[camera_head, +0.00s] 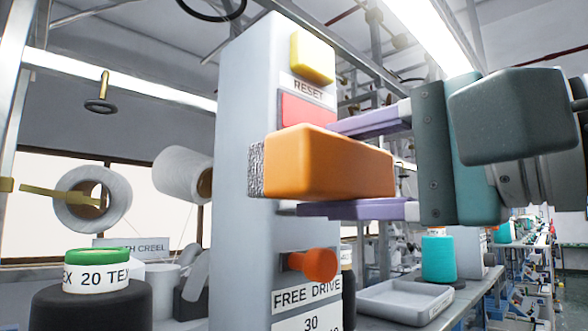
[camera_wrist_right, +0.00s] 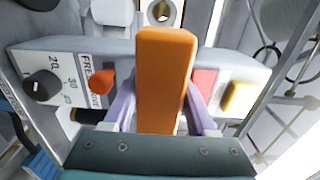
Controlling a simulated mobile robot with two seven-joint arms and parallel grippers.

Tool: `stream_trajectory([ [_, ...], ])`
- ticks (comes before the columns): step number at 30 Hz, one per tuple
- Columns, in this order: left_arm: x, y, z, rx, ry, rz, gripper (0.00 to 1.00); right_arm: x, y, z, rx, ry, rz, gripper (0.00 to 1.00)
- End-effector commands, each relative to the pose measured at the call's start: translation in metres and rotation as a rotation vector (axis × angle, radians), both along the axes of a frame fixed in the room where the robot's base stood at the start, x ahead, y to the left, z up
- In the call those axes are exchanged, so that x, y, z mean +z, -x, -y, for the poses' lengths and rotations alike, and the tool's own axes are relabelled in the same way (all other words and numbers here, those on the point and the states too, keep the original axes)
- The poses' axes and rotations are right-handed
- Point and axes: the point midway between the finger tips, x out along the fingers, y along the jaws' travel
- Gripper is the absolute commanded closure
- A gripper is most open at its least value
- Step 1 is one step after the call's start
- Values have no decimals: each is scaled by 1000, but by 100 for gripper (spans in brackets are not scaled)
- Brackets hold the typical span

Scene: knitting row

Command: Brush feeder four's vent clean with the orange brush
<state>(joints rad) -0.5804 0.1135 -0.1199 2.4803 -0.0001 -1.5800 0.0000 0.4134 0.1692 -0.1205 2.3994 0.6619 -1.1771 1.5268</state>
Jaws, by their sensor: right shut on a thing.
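My right gripper (camera_head: 318,168) is shut on the orange brush (camera_head: 335,165), with one lilac finger above it and one below in the head view. The brush lies level, its grey bristle end (camera_head: 256,168) pointing left. It is in front of a grey control column (camera_head: 240,110); I cannot tell whether it touches it. In the right wrist view the orange brush (camera_wrist_right: 162,80) stands between the two fingers, its bristles hidden. I cannot make out feeder four or its vent in either view. My left gripper is not in view.
The column carries a yellow button (camera_head: 312,58), a red button (camera_head: 308,110) and an orange-red knob (camera_head: 314,264) close to the brush. A grey tray (camera_head: 400,300) and a teal spool (camera_head: 438,258) stand at right. A black cone with a green top (camera_head: 92,300) is at lower left.

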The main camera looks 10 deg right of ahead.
Motion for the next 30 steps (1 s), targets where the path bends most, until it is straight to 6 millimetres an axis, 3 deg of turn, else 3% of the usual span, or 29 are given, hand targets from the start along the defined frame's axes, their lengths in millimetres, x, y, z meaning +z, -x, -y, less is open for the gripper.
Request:
stream_trajectory([
  [30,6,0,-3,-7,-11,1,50,1,-15,-12,0,0,2,87],
])
